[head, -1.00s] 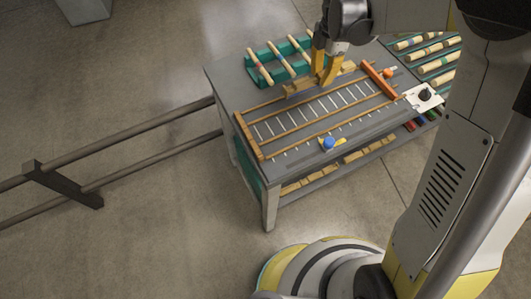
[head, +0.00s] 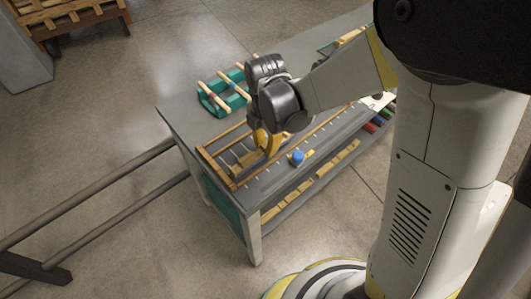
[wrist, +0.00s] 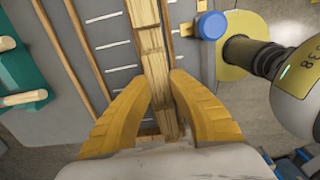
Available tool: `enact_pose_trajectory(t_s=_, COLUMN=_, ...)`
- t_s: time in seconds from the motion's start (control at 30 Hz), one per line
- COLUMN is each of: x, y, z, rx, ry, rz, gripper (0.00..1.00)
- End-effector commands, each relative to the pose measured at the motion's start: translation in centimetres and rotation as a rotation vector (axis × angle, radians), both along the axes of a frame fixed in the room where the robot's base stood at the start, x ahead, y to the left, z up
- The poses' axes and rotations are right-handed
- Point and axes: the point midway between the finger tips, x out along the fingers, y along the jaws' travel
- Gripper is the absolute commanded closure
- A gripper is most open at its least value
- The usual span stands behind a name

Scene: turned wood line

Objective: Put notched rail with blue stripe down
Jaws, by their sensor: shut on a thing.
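My gripper (head: 266,143) has yellow fingers and is over the bench-top frame, left of the blue knob. In the wrist view, the fingers (wrist: 158,88) are shut on a pale wooden notched rail (wrist: 150,50), which runs up the picture between them. A short part of the rail (head: 247,160) shows beside the fingers in the head view. I cannot make out a blue stripe on it. The wood-edged frame (head: 216,169) has white marks across its grey bed. I cannot tell whether the rail touches the bed.
A teal rack (head: 212,104) with striped dowels stands behind the frame. Wooden pieces (head: 290,202) lie on the lower shelf. Pipe rails (head: 95,195) run left of the bench.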

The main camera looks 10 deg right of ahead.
Motion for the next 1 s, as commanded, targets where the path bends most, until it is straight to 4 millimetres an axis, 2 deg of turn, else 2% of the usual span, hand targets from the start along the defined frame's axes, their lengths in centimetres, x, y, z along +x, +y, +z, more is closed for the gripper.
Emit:
enact_pose_trajectory(t_s=0.03, x=0.0, y=0.0, z=-1.3, rx=0.0, ry=0.0, rz=0.0, gripper=1.0)
enact_pose_trajectory(t_s=0.13, x=0.0, y=0.0, z=-2.7, rx=0.0, ry=0.0, rz=0.0, gripper=1.0)
enact_pose_trajectory(t_s=0.5, x=0.0, y=0.0, z=-3.0, rx=0.0, ry=0.0, rz=0.0, gripper=1.0)
enact_pose_trajectory(t_s=0.53, x=0.0, y=0.0, z=-3.1, rx=0.0, ry=0.0, rz=0.0, gripper=0.75)
enact_pose_trajectory(t_s=0.6, x=0.0, y=0.0, z=-2.9, rx=0.0, ry=0.0, rz=0.0, gripper=0.6)
enact_pose_trajectory(t_s=0.87, x=0.0, y=0.0, z=-2.9, rx=0.0, ry=0.0, rz=0.0, gripper=0.6)
enact_pose_trajectory(t_s=1.0, x=0.0, y=0.0, z=-2.0, rx=0.0, ry=0.0, rz=0.0, gripper=0.6)
